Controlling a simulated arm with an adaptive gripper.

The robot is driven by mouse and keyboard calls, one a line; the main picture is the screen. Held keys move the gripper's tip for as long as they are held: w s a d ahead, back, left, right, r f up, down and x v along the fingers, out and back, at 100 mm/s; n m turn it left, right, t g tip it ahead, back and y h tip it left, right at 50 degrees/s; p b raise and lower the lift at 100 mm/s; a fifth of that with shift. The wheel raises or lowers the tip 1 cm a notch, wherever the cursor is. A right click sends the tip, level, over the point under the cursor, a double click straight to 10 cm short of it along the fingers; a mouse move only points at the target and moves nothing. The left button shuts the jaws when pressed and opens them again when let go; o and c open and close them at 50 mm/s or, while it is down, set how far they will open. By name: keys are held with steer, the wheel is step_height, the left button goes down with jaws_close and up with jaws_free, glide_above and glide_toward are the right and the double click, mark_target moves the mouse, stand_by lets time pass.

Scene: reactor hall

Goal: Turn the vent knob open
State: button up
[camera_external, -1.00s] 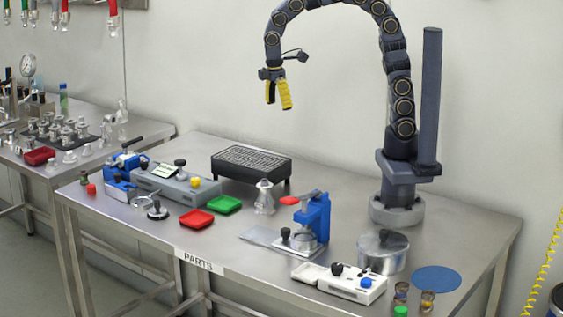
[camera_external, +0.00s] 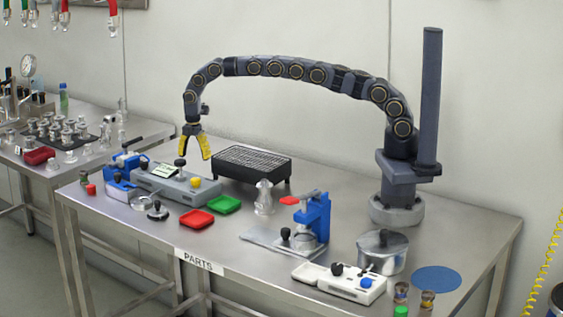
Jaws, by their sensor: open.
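My gripper (camera_external: 194,154) has yellow fingers, spread apart and pointing down, with nothing between them. It hangs above the grey console (camera_external: 178,187) at the left part of the table. The console has a black knob (camera_external: 180,163) on top, close below the left finger in the picture, a small display panel (camera_external: 164,170) and a yellow button (camera_external: 195,182). I cannot tell whether finger and knob touch. Other black knobs show on the white box (camera_external: 337,269) at the front right and on a round metal piece (camera_external: 157,210). No label shows which one is the vent knob.
A black grill-like rack (camera_external: 251,168) stands right of the gripper. Red (camera_external: 197,218) and green (camera_external: 224,204) trays lie before the console. A blue press (camera_external: 315,218), a lidded pot (camera_external: 382,250) and a glass vessel (camera_external: 264,197) stand further right. Blue clamps (camera_external: 122,183) stand left.

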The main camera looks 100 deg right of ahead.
mark_target(196, 179)
step_height(196, 179, down, 8)
steer(key=shift+r, duration=0.15)
jaws_close()
stand_by(0.3)
